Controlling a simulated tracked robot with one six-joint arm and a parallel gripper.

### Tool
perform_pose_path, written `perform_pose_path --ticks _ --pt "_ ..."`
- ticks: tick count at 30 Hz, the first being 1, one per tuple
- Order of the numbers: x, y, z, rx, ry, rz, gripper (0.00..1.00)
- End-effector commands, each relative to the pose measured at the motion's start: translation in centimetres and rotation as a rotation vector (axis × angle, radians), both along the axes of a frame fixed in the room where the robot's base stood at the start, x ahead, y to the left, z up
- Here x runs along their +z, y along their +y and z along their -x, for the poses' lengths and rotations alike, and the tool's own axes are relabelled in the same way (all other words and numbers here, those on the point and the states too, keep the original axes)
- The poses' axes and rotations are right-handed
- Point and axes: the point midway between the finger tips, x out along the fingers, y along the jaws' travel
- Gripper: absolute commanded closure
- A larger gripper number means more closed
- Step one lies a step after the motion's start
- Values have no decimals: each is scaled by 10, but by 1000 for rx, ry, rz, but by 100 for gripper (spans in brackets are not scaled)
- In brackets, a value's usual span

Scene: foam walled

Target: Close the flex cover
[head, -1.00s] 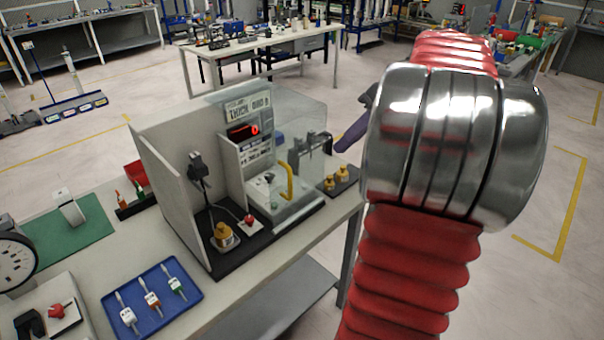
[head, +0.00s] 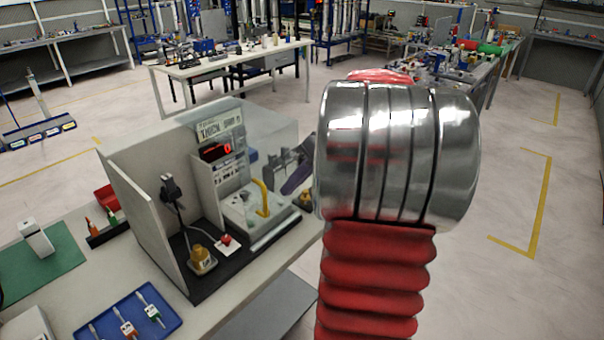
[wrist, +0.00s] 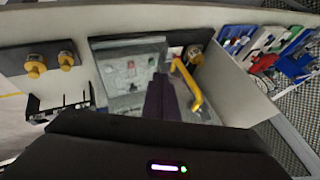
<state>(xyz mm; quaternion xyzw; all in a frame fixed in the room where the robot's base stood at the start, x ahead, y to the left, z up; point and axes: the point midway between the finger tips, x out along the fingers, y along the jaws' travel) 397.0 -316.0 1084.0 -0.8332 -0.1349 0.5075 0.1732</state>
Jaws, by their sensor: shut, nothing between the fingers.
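The clear flex cover (head: 258,120) is on the test station, beside its display panel. Its transparent edges are faint, so I cannot tell its exact angle. A yellow handle (head: 262,198) stands at the front of the station. In the wrist view the yellow handle (wrist: 188,86) is just right of my fingers. My gripper (wrist: 160,80) is shut and empty, over the grey station deck (wrist: 128,68). I cannot tell whether it touches the handle or cover. In the head view, part of the dark gripper shows behind the clear panel, and my arm hides the area to its right.
A grey side wall (head: 142,205) stands left of the station. Brass knobs (wrist: 67,60) sit beside the deck, near a black rack (wrist: 60,108). A blue tray (head: 126,318) with several connectors and a green mat (head: 62,262) lie on the bench to the left.

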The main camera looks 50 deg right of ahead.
Motion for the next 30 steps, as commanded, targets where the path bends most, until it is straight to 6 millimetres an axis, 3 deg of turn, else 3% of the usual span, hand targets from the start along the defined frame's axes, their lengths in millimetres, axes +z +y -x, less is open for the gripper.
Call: perform_pose_path --ticks 3,9,30 --pt "2 19 -3 3 -2 2 100" --pt "2 36 -5 0 -1 0 100" --pt "2 43 -2 -10 -1 0 100"
